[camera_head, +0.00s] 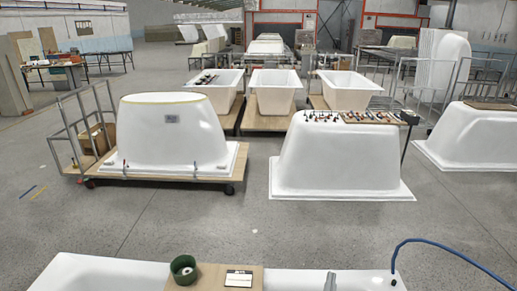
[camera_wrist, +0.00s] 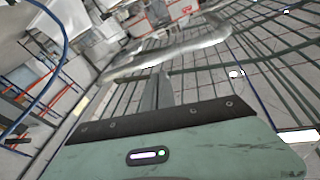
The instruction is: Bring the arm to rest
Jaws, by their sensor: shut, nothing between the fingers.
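My gripper (camera_wrist: 157,84) shows in the wrist view as a grey pair of fingers above a dark plate and a pale green housing with a small lit panel. The fingers are shut and hold nothing. The wrist view is tilted, and nothing touches the fingertips there. In the camera_head view no clear part of my gripper shows; a small grey piece stands at the bottom edge, and I cannot tell what it is.
White upturned tub shells stand on a wheeled cart (camera_head: 148,175) and on the floor (camera_head: 335,160). A white rim (camera_head: 95,272) crosses the front, with a board (camera_head: 212,275) bearing a green round container (camera_head: 183,269). A blue hose (camera_head: 440,243) curves at right. Grey floor between is clear.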

